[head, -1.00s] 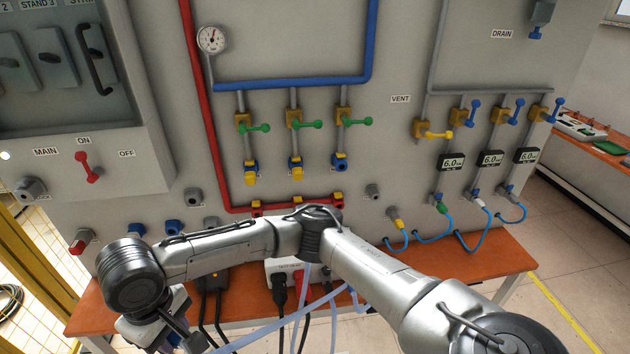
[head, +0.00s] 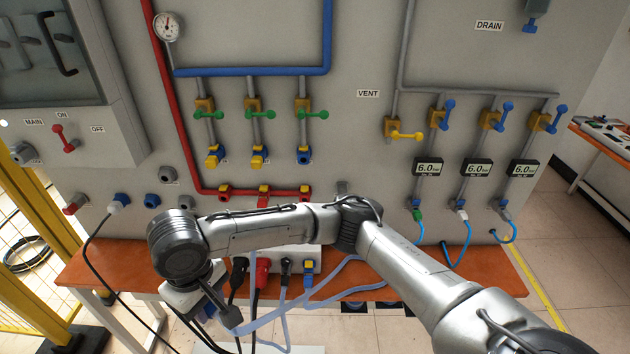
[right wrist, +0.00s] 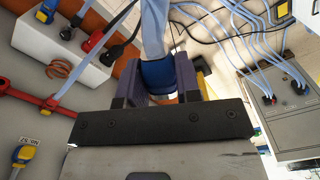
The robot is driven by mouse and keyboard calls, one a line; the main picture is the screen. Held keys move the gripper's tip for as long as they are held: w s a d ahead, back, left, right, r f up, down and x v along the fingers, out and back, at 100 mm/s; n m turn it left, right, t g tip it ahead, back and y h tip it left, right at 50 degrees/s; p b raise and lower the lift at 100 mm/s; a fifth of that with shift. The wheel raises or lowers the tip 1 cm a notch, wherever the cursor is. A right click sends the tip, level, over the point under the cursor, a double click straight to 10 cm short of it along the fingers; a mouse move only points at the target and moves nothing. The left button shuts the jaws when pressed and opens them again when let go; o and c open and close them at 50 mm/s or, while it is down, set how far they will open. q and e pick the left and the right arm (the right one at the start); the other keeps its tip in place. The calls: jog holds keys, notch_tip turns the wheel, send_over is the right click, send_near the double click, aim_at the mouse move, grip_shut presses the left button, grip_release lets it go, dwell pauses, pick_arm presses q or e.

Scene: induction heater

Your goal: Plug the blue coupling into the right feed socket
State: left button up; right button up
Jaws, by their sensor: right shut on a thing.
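The blue coupling (right wrist: 157,72) shows in the right wrist view, between the purple-grey fingers of my right gripper (right wrist: 160,88). The gripper is shut on it, and a pale blue hose (right wrist: 153,30) leads away from it. In the head view my right gripper (head: 207,308) is low at the left, in front of the bench and well below the feed sockets; I cannot make out the coupling there. The right feed socket (head: 303,156) is blue, below the rightmost green-handled valve. My left gripper is not in view.
A red pipe with several red fittings (head: 264,191) runs below the feed sockets. A white box (head: 312,258) with black, red and blue plugs stands on the orange bench (head: 130,265). Loose hoses and black cables hang near my right gripper.

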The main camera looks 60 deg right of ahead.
jog(key=shift+w, duration=0.15)
jog(key=shift+w+a+r, duration=0.1)
jog(key=shift+a+r, duration=0.05)
jog(key=shift+r, duration=0.15)
jog(key=w+r+y+p, duration=0.3)
jog(key=w+r+y, duration=0.15)
jog(key=r, duration=0.35)
jog(key=w+d+r+m+t+y+p, duration=0.2)
jog(key=d+y, duration=0.1)
jog(key=d, duration=0.2)
jog(key=w+d+r+m+t+y+p, duration=0.1)
jog(key=w+d+r+m+y, duration=0.1)
jog(key=d, duration=0.3)
pick_arm(q)
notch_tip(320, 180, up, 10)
jog(key=p, duration=0.4)
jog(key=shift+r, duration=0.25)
pick_arm(e)
jog(key=s+d+f+m+t, duration=0.2)
jog(key=d+f+t, duration=0.1)
jog(key=d, duration=0.5)
jog(key=s+d+f+m+t, duration=0.3)
jog(key=d+t, duration=0.2)
jog(key=d, duration=0.4)
jog(key=s+d+f+m+t+h, duration=0.1)
jog(key=s+d+f+m+t, duration=0.2)
jog(key=d, duration=0.6)
jog(key=shift+s+d+f+t, duration=0.15)
jog(key=shift+d+f+t, duration=0.15)
jog(key=shift+t, duration=0.6)
